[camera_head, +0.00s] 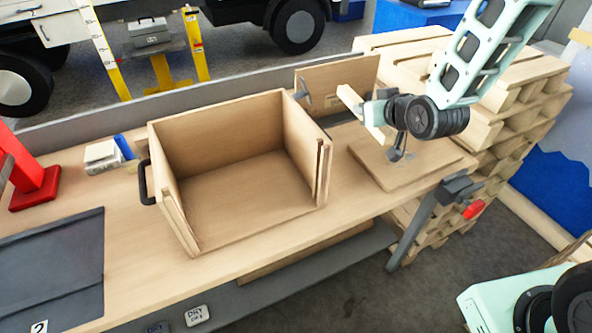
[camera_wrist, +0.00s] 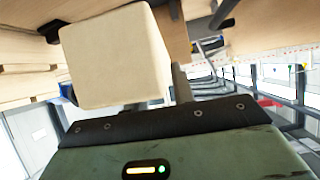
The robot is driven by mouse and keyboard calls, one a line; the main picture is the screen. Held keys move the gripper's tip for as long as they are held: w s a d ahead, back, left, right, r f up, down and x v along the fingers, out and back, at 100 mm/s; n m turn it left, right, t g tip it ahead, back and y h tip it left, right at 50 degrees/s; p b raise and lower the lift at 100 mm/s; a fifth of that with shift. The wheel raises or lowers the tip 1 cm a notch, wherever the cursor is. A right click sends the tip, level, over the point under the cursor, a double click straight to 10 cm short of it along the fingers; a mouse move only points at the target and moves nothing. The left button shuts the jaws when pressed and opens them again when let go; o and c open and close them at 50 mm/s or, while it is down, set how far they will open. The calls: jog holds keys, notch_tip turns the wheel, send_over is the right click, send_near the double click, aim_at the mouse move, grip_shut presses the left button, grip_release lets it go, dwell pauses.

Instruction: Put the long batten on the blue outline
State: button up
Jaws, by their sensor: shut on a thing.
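My gripper (camera_head: 381,106) is above the right part of the workbench and is shut on a pale wooden batten (camera_head: 356,108). The batten is held clear of the bench, between the open wooden box and the flat board. In the wrist view the batten's pale end (camera_wrist: 115,58) fills the upper left, close to the camera, and hides much of the fingers. The batten's full length cannot be judged from there. I cannot make out a blue outline in either view.
An open wooden box (camera_head: 178,208) stands mid-bench, with an upright panel (camera_head: 352,77) behind it. A flat board (camera_head: 437,165) lies below my gripper. A clamp (camera_head: 432,212) sits on the bench's right edge. A dark mat (camera_head: 52,268) lies at left. Pallets (camera_head: 500,125) are stacked at right.

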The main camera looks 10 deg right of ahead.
notch_tip(320, 180, up, 9)
jog(key=n+y, duration=0.1)
send_over(336, 176)
notch_tip(336, 176, down, 28)
jog(key=p, duration=0.3)
jog(key=shift+r+p, duration=0.2)
jog(key=shift+p, duration=0.2)
